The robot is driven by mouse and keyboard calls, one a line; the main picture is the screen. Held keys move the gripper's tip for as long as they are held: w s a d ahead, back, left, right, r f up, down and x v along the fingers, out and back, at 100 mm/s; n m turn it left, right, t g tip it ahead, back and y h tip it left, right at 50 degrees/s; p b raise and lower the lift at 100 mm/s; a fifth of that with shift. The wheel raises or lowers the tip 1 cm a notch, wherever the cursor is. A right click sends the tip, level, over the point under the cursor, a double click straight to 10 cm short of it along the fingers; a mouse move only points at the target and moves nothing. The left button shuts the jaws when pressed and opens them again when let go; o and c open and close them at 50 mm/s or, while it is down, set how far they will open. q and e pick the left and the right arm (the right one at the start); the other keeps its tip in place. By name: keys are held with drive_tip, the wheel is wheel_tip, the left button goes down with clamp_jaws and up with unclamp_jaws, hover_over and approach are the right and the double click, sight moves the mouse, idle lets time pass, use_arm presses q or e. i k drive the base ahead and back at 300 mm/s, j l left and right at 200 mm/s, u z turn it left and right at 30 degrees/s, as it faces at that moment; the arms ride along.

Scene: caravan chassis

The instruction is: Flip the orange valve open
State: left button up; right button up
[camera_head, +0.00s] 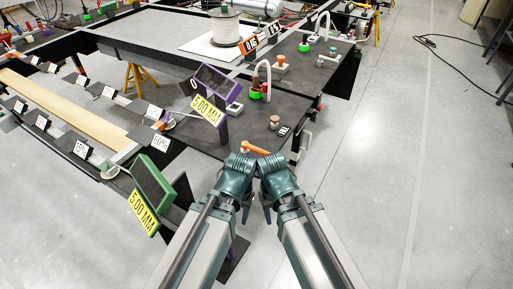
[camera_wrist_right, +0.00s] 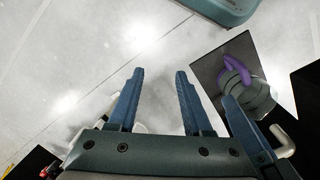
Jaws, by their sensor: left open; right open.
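The orange valve handle (camera_head: 256,149) shows in the head view near the front edge of the dark chassis panel, just beyond my two wrists; its lower end is partly hidden by them. My left gripper (camera_head: 236,206) and right gripper (camera_head: 270,208) are close together in front of the panel, pointing down, apart from the handle. In the right wrist view the fingers of my right gripper (camera_wrist_right: 160,72) are spread, with pale floor between them and nothing held. The left gripper's fingers are mostly hidden in the head view. I cannot make out the orange handle in the right wrist view.
A purple-framed gauge (camera_head: 214,80) and a green-framed gauge (camera_head: 152,182) stand left of my arms. A green-based part (camera_head: 256,94) and an orange-topped fitting (camera_head: 281,60) sit on the panel. A purple loop (camera_wrist_right: 237,70) on a grey cylinder is right of my fingers.

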sight(245, 144)
drive_tip(key=k+j+z, duration=0.1)
drive_tip(key=z, duration=0.2)
drive_tip(key=k+z, duration=0.25)
drive_tip(key=k+j+z, duration=0.1)
drive_tip(key=k+j, duration=0.15)
drive_tip(key=k+j+u, duration=0.1)
drive_tip(key=u, duration=0.3)
drive_tip(key=k+j+u, duration=0.15)
drive_tip(key=u, duration=0.25)
